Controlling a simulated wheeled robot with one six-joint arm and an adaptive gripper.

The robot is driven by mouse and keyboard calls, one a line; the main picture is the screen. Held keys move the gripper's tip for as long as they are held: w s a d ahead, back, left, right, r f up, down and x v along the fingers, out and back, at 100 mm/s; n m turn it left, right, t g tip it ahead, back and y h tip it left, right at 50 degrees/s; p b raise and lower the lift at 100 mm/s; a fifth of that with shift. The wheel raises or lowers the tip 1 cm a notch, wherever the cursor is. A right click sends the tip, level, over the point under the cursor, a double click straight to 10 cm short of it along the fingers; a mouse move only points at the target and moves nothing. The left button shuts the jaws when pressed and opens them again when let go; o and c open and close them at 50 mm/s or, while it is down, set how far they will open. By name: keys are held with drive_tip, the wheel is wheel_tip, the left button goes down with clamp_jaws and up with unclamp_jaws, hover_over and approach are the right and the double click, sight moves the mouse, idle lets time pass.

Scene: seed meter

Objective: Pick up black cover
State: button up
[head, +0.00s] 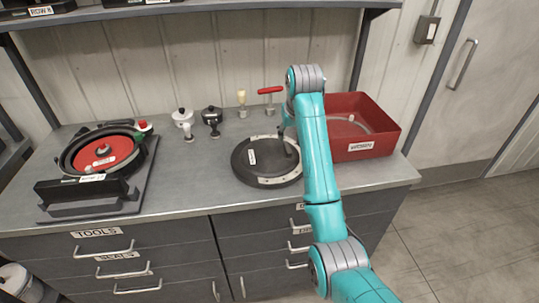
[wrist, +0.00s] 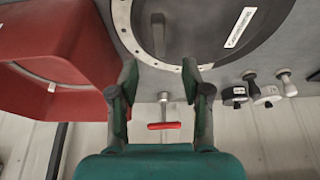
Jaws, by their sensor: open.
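The black cover (head: 255,172) is a round, dark disc with a pale rim band, a white label and a raised handle. It lies flat on the grey workbench, in the middle of the head view. In the wrist view the black cover (wrist: 205,22) fills the top, its handle pointing down toward the space between my fingers. My gripper (wrist: 160,68) is open and empty there, its fingertips near the cover's edge. In the head view my arm hides most of the gripper, and the cover's right edge is close to the arm. Contact cannot be told.
A red bin (head: 370,143) stands right of the cover. A red T-handled tool (head: 270,91) and a brush (head: 242,97) stand behind it, with several small knobbed parts (head: 211,117) to the left. A meter with a red disc (head: 103,152) sits far left. A shelf hangs above.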

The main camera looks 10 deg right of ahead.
sight(288, 148)
drive_tip(key=shift+x, duration=3.85)
drive_tip(key=shift+s+d, duration=0.1)
clamp_jaws()
